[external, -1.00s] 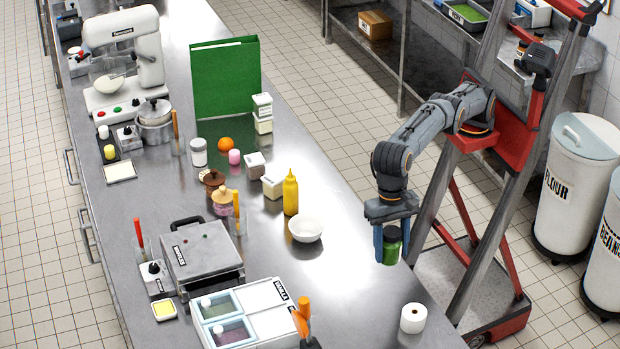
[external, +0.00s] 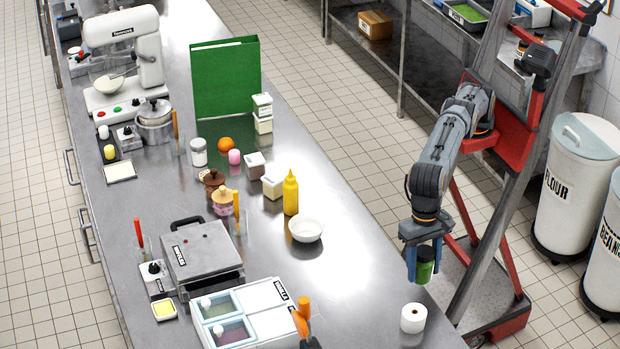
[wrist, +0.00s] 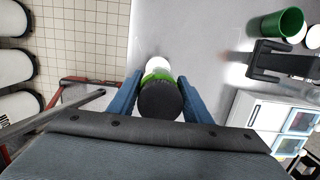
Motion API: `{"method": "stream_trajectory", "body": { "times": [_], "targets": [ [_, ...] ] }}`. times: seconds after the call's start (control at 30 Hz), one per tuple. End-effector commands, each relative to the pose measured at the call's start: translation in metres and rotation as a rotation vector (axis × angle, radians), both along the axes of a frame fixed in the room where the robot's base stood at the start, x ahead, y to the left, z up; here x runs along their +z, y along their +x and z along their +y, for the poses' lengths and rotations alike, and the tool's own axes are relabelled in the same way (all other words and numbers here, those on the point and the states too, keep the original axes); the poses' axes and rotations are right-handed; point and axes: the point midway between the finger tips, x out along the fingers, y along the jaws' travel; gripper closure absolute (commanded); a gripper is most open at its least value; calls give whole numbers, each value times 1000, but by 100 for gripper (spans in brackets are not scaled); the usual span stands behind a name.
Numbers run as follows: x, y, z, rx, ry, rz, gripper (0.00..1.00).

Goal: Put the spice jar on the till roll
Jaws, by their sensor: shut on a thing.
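The spice jar (external: 424,271) is green with a dark lid, and my gripper (external: 424,262) is shut on it. The jar hangs upright in the air above and behind the till roll in the external view. In the wrist view the dark lid (wrist: 160,100) sits between my two blue fingers. The till roll (external: 413,318) is a white cylinder standing on the counter near its right edge. In the wrist view a white shape (wrist: 157,65) just beyond the jar appears to be the roll, partly hidden by it.
The steel counter (external: 345,290) is clear around the till roll. A white bowl (external: 305,229) and a yellow squeeze bottle (external: 290,193) stand further back. A white topping unit (external: 260,310) with lidded bins is to the left. The counter's right edge is close to the roll.

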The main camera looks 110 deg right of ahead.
Motion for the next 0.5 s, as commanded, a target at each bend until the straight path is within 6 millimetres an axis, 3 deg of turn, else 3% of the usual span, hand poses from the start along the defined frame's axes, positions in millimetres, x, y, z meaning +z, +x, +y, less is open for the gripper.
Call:
{"method": "stream_trajectory", "body": {
  "times": [0.13, 0.5],
  "targets": [
    [-4, -1, -1, 0, 0, -1, 84],
    [-54, -2, -2, -1, -3, 2, 84]
  ]
}}
